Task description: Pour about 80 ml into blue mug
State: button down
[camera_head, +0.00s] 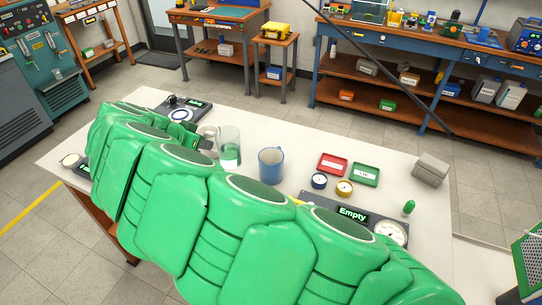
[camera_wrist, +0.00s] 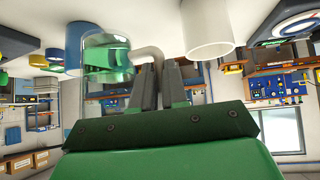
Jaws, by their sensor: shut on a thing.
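A clear beaker (camera_head: 229,150) with green liquid in its lower part stands out near the table's middle. It also shows in the wrist view (camera_wrist: 105,65), where the picture is upside down. My gripper (camera_wrist: 168,72) is shut on the beaker's bent handle (camera_wrist: 149,53). The beaker looks upright; I cannot tell whether its base touches the table. The blue mug (camera_head: 271,166) stands upright just right of the beaker in the head view, apart from it. Its inside bottom is hidden. In the head view my green arm hides much of the gripper.
A pale cup (camera_head: 207,134) is left of the beaker. Right of the mug are a red tray (camera_head: 332,164), a green tray (camera_head: 365,174), small round weights and a grey block (camera_head: 431,168). A scale display reads "Empty" (camera_head: 352,214). White table behind the mug is clear.

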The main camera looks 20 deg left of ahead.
notch_tip(320, 180, down, 6)
jog(key=shift+f, duration=0.15)
jog(key=shift+s, duration=0.15)
